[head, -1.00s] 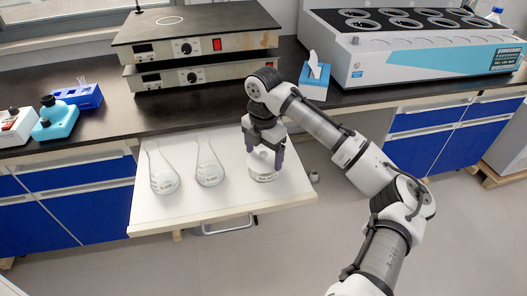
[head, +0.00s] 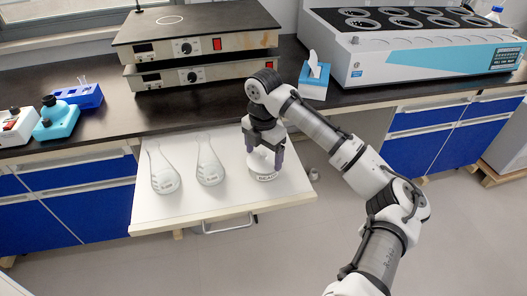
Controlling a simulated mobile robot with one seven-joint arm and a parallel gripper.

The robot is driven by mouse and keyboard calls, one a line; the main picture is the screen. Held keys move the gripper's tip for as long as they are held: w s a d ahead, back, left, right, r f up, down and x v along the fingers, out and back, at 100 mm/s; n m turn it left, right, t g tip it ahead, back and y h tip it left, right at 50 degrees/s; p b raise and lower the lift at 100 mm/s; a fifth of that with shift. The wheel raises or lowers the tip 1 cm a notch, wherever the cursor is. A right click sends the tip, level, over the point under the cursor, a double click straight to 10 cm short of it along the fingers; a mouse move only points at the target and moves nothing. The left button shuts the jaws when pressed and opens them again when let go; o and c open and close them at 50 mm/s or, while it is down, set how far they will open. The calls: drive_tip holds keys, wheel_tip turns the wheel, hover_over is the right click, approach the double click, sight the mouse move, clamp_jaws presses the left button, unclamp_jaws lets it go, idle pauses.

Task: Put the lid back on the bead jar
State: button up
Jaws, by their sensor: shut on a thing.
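The bead jar (head: 265,174) is a short, wide, pale vessel with dark lettering on its side. It stands upright on the right part of the white pull-out board. My gripper (head: 265,158) points down directly over the jar, its two dark fingers on either side of a pale lid (head: 264,154). The gripper is shut on the lid. The lid is at or just above the jar's mouth; I cannot tell whether it touches the rim.
Two glass flasks (head: 163,172) (head: 209,165) stand on the white board (head: 190,208) left of the jar. Stacked hotplates (head: 190,50) are behind. A tissue box (head: 314,78) and a large multi-position heating unit (head: 410,62) stand back right. The board's front is clear.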

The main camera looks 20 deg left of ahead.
idle(0.3)
drive_tip(key=o, duration=0.8)
drive_tip(key=shift+r, duration=0.1)
drive_tip(key=shift+r+p, duration=3.15)
drive_tip(key=shift+r, duration=0.3)
clamp_jaws()
drive_tip(key=shift+f, duration=0.25)
